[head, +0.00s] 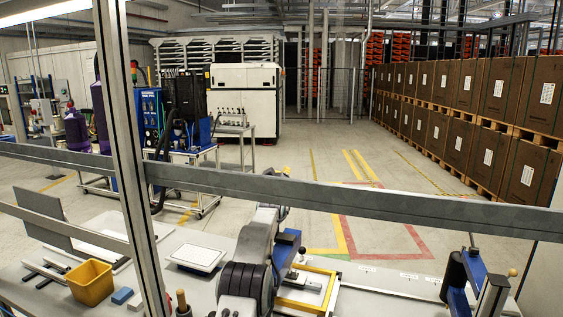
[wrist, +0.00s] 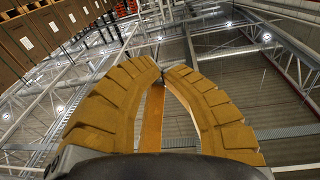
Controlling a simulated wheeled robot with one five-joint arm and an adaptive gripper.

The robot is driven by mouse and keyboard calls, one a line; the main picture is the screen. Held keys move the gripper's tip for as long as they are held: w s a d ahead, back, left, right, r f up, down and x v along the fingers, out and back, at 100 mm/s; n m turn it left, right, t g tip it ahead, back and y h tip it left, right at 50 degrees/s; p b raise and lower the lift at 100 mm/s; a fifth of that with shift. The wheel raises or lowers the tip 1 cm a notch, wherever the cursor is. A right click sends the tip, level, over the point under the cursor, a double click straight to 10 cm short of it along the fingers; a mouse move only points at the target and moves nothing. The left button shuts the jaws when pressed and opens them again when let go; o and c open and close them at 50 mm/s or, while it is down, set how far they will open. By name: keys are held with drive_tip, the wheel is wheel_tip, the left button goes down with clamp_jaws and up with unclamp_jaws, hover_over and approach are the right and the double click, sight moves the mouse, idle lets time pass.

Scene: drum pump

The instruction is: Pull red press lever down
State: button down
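No red lever can be made out in either view. A blue and grey press-like device (head: 484,283) stands at the right end of the workbench in the head view. It has a black grip on its left and a thin arm with a small light knob (head: 512,272) on its right. My gripper (wrist: 163,70) shows in the wrist view with two ribbed tan fingers curved together, tips meeting or nearly so. I see nothing held at the tips. In the head view my dark arm rises at the lower middle, and I cannot make out the fingers there.
A metal rail (head: 340,198) and an upright post (head: 122,130) cross the head view. On the bench are a yellow bin (head: 91,283), a white tray (head: 196,258) and a yellow frame (head: 322,290). Stacked brown boxes (head: 460,85) line the right. Behind the fingers are ceiling beams.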

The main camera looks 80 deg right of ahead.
drive_tip(key=shift+s+d+f+p, duration=0.15)
drive_tip(key=shift+d+f+p, duration=0.2)
drive_tip(key=shift+d+p, duration=0.55)
drive_tip(key=shift+s+d+f+p, duration=0.15)
drive_tip(key=shift+d+f+p, duration=0.25)
drive_tip(key=shift+p, duration=0.9)
drive_tip(key=shift+d, duration=0.1)
drive_tip(key=shift+a, duration=0.2)
drive_tip(key=a, duration=0.7)
drive_tip(key=shift+w+f, duration=0.2)
idle(0.5)
